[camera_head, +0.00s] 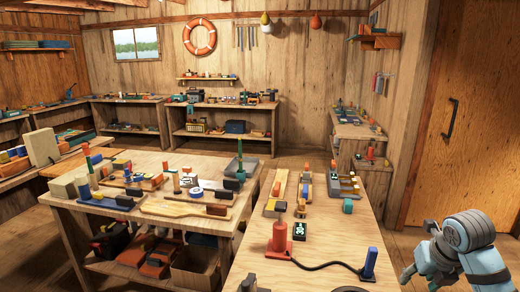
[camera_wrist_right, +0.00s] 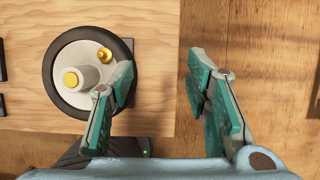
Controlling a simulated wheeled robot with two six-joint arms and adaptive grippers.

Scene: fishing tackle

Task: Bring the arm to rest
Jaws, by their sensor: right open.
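My right gripper (camera_head: 418,270) is off the right side of the near wooden bench (camera_head: 330,232), at the lower right of the head view. In the right wrist view my right gripper (camera_wrist_right: 162,95) has its two teal fingers wide apart, with nothing between them. Its left finger overlaps the edge of a round, black-rimmed white object (camera_wrist_right: 75,88) with a yellow knob and a brass part. I cannot tell whether they touch. My left gripper is not in view.
A red device (camera_head: 280,238) with a black cable to a blue block (camera_head: 369,263) stands on the near bench. Several small items sit farther back on it. A second bench (camera_head: 150,222) stands left. Wooden floor lies right of the near bench, before a door (camera_head: 470,130).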

